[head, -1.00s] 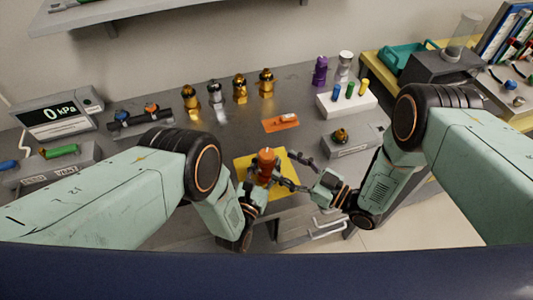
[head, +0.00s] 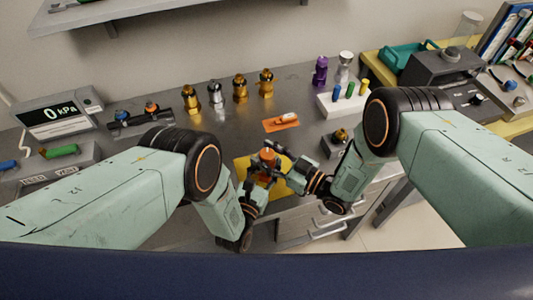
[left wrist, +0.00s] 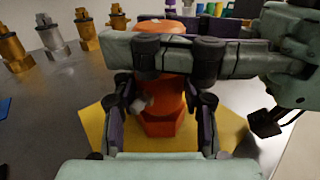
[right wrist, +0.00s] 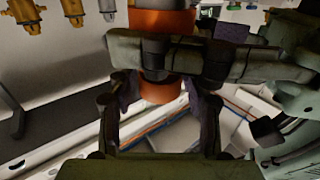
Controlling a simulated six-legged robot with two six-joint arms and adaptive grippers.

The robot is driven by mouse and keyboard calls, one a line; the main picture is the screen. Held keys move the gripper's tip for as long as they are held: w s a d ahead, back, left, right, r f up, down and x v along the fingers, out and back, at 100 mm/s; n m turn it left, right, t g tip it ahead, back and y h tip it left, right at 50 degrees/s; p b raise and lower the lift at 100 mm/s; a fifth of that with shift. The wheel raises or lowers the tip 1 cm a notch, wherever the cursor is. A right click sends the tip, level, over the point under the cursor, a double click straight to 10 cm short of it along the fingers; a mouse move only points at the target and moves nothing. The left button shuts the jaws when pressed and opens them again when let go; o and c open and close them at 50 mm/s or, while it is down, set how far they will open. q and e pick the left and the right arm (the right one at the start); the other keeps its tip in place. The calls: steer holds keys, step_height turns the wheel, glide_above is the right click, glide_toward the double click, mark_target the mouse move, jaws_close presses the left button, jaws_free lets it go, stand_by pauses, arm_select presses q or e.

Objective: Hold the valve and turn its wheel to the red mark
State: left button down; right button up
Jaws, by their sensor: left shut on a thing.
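The orange valve (head: 268,156) stands upright on a yellow plate (head: 242,164). In the left wrist view its hexagonal lower body (left wrist: 172,124) shows between the fingers of my left gripper (left wrist: 165,105), which is shut on it. My right gripper (head: 272,161) is at the upper part of the valve. In the right wrist view its fingers (right wrist: 160,100) stand apart on both sides of the orange part (right wrist: 160,90), seemingly without pressing on it. A green and black gripper part crosses in front of the valve in both wrist views and hides much of the wheel. I cannot make out the red mark.
Several brass and silver fittings (head: 240,88) stand at the back. An orange card (head: 281,123) lies behind the valve. A gauge reading 0 kPa (head: 58,112) is at left.

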steer(key=c, duration=0.9)
steer(key=shift+o, duration=0.2)
steer(key=shift+t, duration=0.3)
steer(key=shift+a+m+t+h, duration=0.1)
steer(key=shift+m+t+h, duration=1.9)
steer(key=shift+h, duration=0.2)
steer(key=o, duration=1.2)
